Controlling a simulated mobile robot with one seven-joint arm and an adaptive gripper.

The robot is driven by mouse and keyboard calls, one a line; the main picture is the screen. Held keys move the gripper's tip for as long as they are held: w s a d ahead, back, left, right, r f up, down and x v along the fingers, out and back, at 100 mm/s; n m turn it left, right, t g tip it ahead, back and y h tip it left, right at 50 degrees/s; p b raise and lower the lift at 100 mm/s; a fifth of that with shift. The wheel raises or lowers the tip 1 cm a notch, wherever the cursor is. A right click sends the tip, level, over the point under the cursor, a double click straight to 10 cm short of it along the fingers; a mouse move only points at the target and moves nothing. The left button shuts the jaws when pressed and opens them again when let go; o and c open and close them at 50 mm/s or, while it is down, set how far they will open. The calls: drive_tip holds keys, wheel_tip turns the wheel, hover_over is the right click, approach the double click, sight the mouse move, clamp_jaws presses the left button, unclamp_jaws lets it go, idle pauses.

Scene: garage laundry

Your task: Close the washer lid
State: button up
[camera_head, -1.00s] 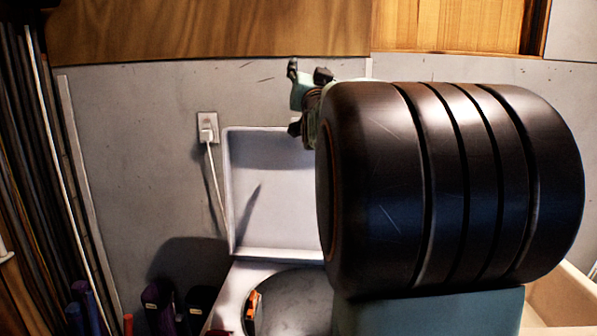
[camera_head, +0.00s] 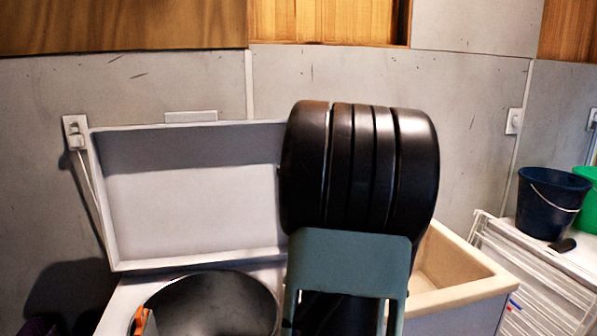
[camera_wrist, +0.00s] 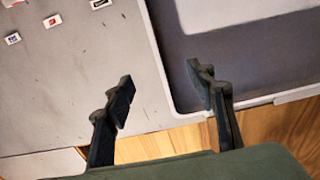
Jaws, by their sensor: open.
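The washer lid (camera_head: 190,205), a pale rimmed panel, stands open and upright against the grey wall in the head view. Its right end is hidden behind my black arm link. Below it is the washer's dark round opening (camera_head: 215,305). My gripper is hidden in the head view. In the wrist view my gripper (camera_wrist: 165,92) is open, its two dark fingers apart with nothing between them. Behind the fingers is a pale rimmed surface with a shaded recess (camera_wrist: 240,60), which looks like part of the lid; I cannot tell whether a finger touches it.
A beige sink (camera_head: 465,270) stands right of the washer. Farther right, a dark blue bucket (camera_head: 548,203) and a green bucket (camera_head: 588,205) stand on a white surface. An orange-handled item (camera_head: 143,322) is at the drum's left edge. A wall outlet (camera_head: 75,132) has a cord.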

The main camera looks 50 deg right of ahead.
drive_tip(key=x, duration=0.9)
drive_tip(key=shift+w+d+p, duration=0.3)
drive_tip(key=shift+p, duration=0.05)
clamp_jaws()
drive_tip(key=shift+s+f, duration=0.1)
idle(1.2)
